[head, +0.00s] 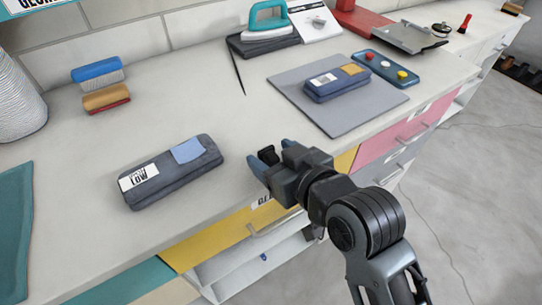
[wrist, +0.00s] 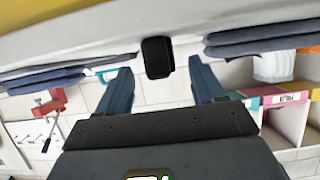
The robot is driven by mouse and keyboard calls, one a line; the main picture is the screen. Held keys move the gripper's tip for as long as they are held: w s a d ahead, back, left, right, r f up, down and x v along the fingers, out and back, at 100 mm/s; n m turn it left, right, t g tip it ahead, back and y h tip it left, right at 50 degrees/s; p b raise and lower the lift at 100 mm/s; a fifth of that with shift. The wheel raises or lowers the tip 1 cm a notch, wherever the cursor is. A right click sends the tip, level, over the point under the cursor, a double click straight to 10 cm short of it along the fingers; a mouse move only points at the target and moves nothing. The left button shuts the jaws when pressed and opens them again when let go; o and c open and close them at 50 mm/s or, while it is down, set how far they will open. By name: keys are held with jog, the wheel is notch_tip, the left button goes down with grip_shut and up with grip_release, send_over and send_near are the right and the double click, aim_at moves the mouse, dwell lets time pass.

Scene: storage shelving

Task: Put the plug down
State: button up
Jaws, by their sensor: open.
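My gripper (head: 271,156) is over the front edge of the counter (head: 235,120), its blue-grey fingers spread. A small black block, which looks like the plug (head: 267,154), sits between the fingertips. In the wrist view the plug (wrist: 157,57) shows between the open fingers of my gripper (wrist: 158,72), with a gap on both sides. It appears to be against the pale counter surface, but its underside is hidden, so I cannot tell whether it fully rests there.
A grey pouch labelled LOW (head: 170,172) lies to the left. A blue pouch (head: 337,84) lies on a grey mat (head: 378,102) behind right. Brushes (head: 98,72), an iron (head: 267,20) and a button panel (head: 386,70) stand farther back. Bare counter lies between the pouches.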

aim_at(272, 156)
jog(key=shift+x, duration=1.8)
jog(key=shift+f, duration=0.1)
jog(key=shift+c, duration=0.5)
jog(key=c, duration=1)
jog(key=shift+c, duration=0.2)
